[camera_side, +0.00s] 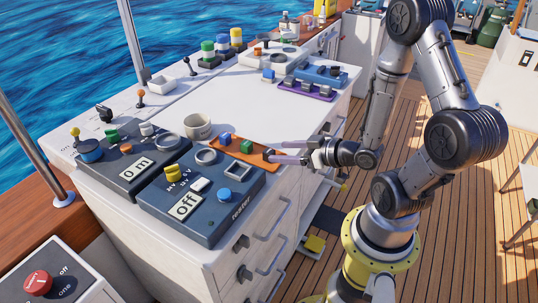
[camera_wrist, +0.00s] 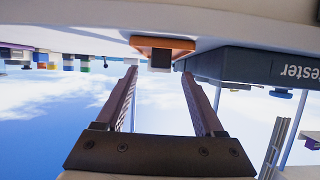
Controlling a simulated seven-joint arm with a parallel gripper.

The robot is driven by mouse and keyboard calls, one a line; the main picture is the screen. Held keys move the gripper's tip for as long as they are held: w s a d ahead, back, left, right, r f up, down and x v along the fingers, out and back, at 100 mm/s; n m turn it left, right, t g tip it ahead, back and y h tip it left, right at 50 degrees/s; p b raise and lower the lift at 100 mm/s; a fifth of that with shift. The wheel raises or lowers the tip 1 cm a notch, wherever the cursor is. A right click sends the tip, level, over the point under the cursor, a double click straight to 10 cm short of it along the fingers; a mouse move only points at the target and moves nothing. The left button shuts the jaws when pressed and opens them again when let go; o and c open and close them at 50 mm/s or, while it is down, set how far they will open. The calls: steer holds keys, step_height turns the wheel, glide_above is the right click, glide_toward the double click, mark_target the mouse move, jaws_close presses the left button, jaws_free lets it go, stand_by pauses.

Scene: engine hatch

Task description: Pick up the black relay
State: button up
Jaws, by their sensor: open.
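In the wrist view, which is upside down, the orange tray (camera_wrist: 150,43) shows past the fingertips. A small dark block (camera_wrist: 160,58) on it lines up with the gap between my fingers (camera_wrist: 160,72); it may be the black relay. In the side view my fingers crowd that end of the tray, and I cannot make out the relay clearly.
The dark tester box (camera_side: 205,200) stands close on the near side of the orange tray. A purple tray (camera_side: 305,90) with several dark pieces lies farther back. The white bench top (camera_side: 270,113) between is clear.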

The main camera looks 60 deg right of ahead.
mark_target(271, 151)
steer(key=shift+x, duration=2.5)
jaws_close()
